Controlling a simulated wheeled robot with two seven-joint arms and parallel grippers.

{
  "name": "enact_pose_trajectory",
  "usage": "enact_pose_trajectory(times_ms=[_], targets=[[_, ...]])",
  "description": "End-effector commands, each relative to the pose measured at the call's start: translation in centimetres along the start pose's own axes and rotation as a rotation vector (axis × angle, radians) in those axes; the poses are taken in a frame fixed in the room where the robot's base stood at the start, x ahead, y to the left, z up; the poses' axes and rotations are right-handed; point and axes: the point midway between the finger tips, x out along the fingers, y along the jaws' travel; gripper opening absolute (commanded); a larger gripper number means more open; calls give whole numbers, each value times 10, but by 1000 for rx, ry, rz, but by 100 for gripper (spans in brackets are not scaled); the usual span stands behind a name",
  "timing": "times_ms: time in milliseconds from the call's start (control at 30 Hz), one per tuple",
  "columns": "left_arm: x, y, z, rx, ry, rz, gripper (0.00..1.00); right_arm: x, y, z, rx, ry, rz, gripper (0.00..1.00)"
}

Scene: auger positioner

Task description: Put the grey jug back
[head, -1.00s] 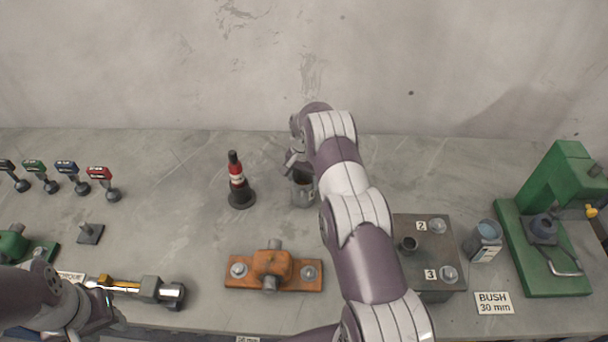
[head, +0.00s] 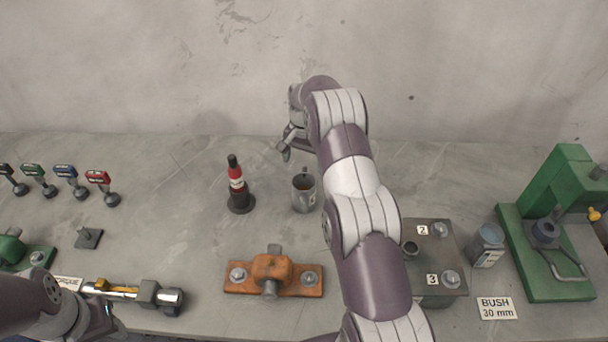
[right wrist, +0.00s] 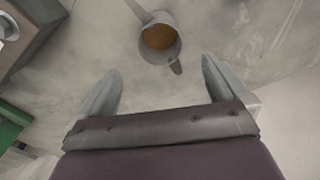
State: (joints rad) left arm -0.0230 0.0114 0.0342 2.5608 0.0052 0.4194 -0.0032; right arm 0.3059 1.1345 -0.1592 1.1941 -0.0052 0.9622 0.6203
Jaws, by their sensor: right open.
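The grey jug (head: 304,192) stands upright on the grey bench, right of the black and red bottle-shaped item. In the right wrist view the jug (right wrist: 160,38) shows from above with brownish contents, a spout or handle at its sides. My right gripper (head: 285,150) is above and behind the jug, apart from it. In the right wrist view its two fingers (right wrist: 160,85) are spread with nothing between them, and the jug lies beyond the fingertips. My left gripper (head: 108,322) is at the lower left edge, partly cut off, and its jaws are unclear.
The black and red item (head: 238,188) stands close left of the jug. An orange block (head: 272,275) lies in front. A numbered metal block (head: 436,262), a grey-blue container (head: 487,246) and a green press (head: 560,220) stand at right. Stamps (head: 103,188) line the left. The bench behind the jug is clear.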

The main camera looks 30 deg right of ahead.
Motion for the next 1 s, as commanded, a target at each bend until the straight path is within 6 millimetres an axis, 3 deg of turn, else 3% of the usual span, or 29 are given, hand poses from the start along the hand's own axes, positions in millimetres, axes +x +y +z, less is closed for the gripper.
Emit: enact_pose_trajectory(times_ms=[33,167,267,367,433,500,633,767,1000], targets=[[-22,0,-3,0,2,0,43,-19,1,1,0,-4,3,100],[-29,0,-4,0,3,0,43,-29,0,5,-14,-3,2,100],[-28,0,-4,0,2,0,43,-55,-5,35,-125,9,-9,100],[-27,0,-4,0,2,0,43,-92,3,103,-342,31,-25,100],[-26,0,-4,0,2,0,43,-113,22,158,-508,49,-37,100],[-26,0,-4,0,2,0,43,-125,48,209,-658,65,-46,100],[-26,0,-4,0,2,0,43,-131,95,275,-858,90,-58,100],[-26,0,-4,0,2,0,43,-129,118,301,-941,99,-62,100],[-26,0,-4,0,2,0,43,-128,120,302,-947,98,-61,100]])
